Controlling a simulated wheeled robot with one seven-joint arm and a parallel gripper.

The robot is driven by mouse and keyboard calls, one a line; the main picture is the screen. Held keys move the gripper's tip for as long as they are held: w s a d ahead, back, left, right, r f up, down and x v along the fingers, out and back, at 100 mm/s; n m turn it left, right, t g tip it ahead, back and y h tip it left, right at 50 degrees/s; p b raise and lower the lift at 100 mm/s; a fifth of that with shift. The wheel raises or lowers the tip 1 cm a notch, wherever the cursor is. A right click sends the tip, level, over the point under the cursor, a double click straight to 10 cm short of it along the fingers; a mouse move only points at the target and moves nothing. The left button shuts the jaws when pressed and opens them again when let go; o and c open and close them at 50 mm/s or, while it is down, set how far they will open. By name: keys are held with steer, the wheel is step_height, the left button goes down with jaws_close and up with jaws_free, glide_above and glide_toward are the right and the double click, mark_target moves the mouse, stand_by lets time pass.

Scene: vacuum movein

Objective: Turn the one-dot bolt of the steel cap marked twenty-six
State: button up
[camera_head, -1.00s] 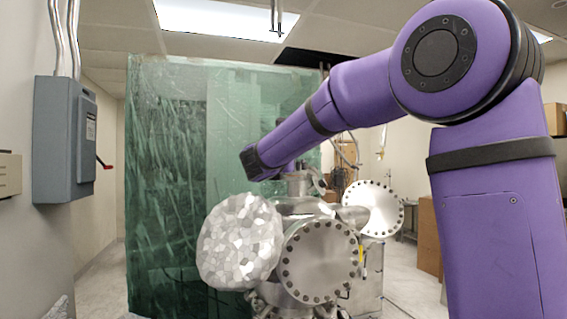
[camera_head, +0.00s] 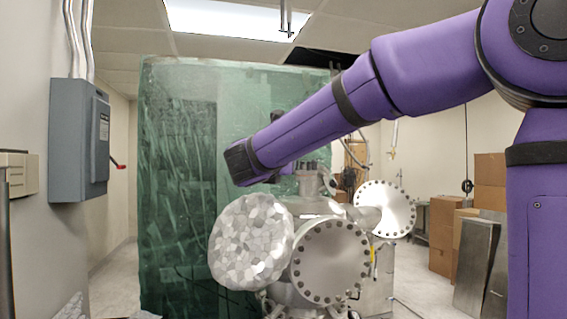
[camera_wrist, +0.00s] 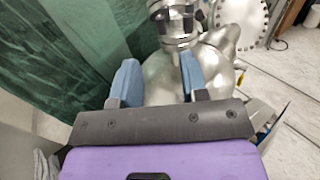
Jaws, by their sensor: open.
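A steel chamber (camera_head: 305,212) stands in front of a green curtain. A round steel cap (camera_head: 330,262) ringed with bolts faces me at its front. A second bolted cap (camera_head: 385,208) is at the right, and it also shows at the top right of the wrist view (camera_wrist: 243,14). I cannot read a twenty-six or make out a one-dot bolt on either. In the wrist view my gripper (camera_wrist: 160,80) is open, its two blue fingers apart and nothing seen between them. It is above the chamber, with a steel port (camera_wrist: 177,27) beyond the fingers.
A faceted, foil-like covered round part (camera_head: 250,242) bulges at the chamber's left front. The green curtain (camera_head: 178,170) stands close behind. A grey electrical box (camera_head: 80,140) is on the left wall. Cartons (camera_head: 445,225) and leaning panels (camera_head: 475,262) stand at the right. Floor shows at the left.

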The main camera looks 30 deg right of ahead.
steer(key=w+a+m+g+h, duration=0.3)
steer(key=w+m+g+h, duration=0.25)
steer(key=g, duration=0.35)
steer(key=shift+m+y, duration=0.35)
steer(key=shift+y, duration=0.1)
steer(key=x, duration=1)
steer(key=shift+w+d+f, duration=0.1)
steer(key=shift+w+d, duration=0.1)
steer(key=shift+w, duration=0.2)
steer(key=shift+c, duration=0.5)
jaws_close()
